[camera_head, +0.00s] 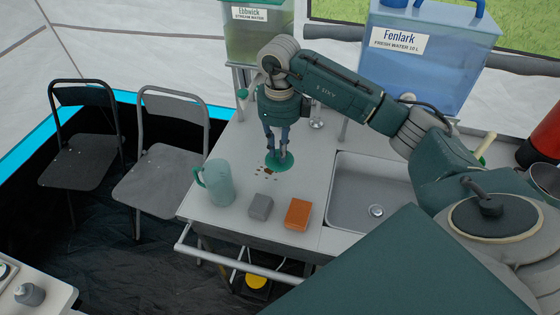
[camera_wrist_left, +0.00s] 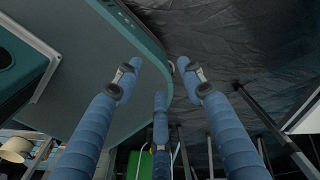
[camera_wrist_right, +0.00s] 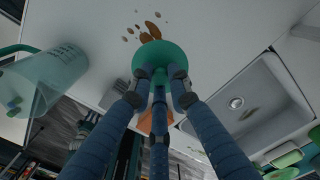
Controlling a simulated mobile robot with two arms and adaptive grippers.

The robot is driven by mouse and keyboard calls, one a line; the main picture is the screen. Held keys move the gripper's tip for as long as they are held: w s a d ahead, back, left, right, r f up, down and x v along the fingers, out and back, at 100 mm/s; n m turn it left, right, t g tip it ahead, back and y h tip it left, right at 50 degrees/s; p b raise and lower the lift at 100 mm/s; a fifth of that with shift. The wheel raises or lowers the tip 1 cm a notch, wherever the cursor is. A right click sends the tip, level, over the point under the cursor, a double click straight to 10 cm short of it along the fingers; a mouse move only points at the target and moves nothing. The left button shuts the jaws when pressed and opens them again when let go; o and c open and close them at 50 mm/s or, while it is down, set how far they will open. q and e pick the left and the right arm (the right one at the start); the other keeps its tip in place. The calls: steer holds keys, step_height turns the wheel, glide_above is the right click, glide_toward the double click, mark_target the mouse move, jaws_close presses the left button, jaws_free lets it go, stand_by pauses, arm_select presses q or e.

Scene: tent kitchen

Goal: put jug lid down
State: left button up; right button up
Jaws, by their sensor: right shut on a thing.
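The green round jug lid (camera_head: 286,166) is at the counter behind and to the right of the jug, and shows in the right wrist view (camera_wrist_right: 165,53). My right gripper (camera_head: 278,155) points down with its fingers shut on the lid's top. I cannot tell whether the lid touches the counter. The translucent teal jug (camera_head: 217,185) stands upright near the counter's left edge; it also shows in the right wrist view (camera_wrist_right: 45,80). My left gripper (camera_wrist_left: 162,80) is open and empty in the left wrist view, and is not seen in the head view.
Brown spots (camera_head: 266,171) lie beside the lid. A grey block (camera_head: 260,207) and an orange block (camera_head: 298,214) lie near the counter's front. A sink (camera_head: 360,193) is to the right. Two water containers, Ebbwick (camera_head: 258,40) and Fenlark (camera_head: 435,60), stand behind. Chairs (camera_head: 165,170) stand left.

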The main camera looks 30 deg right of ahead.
step_height(320, 180, down, 3)
steer(key=shift+r, duration=0.15)
step_height(320, 180, down, 3)
steer(key=shift+f+p, duration=0.2)
steer(key=shift+p, duration=0.35)
steer(key=shift+f, duration=0.35)
arm_select(q)
steer(key=shift+w+r, duration=0.5)
steer(key=shift+w, duration=0.15)
arm_select(e)
steer(key=o, duration=0.8)
steer(key=shift+r, duration=0.1)
arm_select(q)
steer(key=shift+w+r, duration=0.1)
arm_select(e)
steer(key=shift+r, duration=0.1)
